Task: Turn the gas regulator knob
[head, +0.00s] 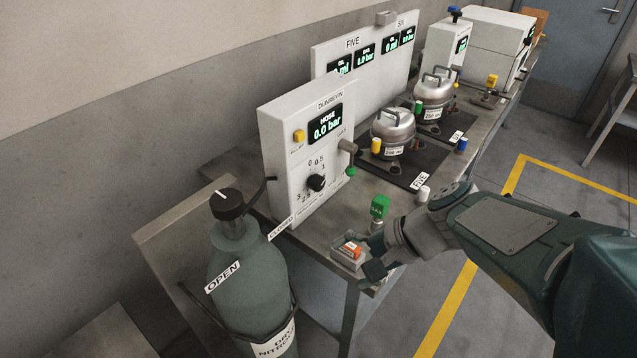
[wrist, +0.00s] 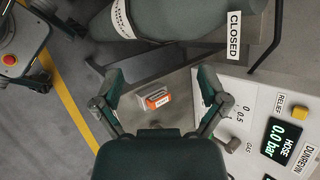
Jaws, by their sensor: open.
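The black regulator knob (head: 316,182) sits on the front of a white panel box (head: 290,205), inside a printed scale running from 0 to 3. Its exact setting is too small to read. The green display (head: 324,124) above it reads HOSE 0.0 bar. My gripper (head: 378,256) is open and empty, above the front corner of the bench, to the right of the panel and apart from the knob. In the wrist view my spread fingers (wrist: 160,76) point past the panel's scale (wrist: 240,112); the knob seems hidden behind the right finger there.
An orange-topped small box (head: 350,250) lies on the bench corner, between my fingers in the wrist view (wrist: 157,101). A green nitrogen cylinder (head: 245,265) with a black top handle (head: 226,204) stands left. A grey lever (head: 348,150) juts from the panel. Two metal pots (head: 393,130) stand behind.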

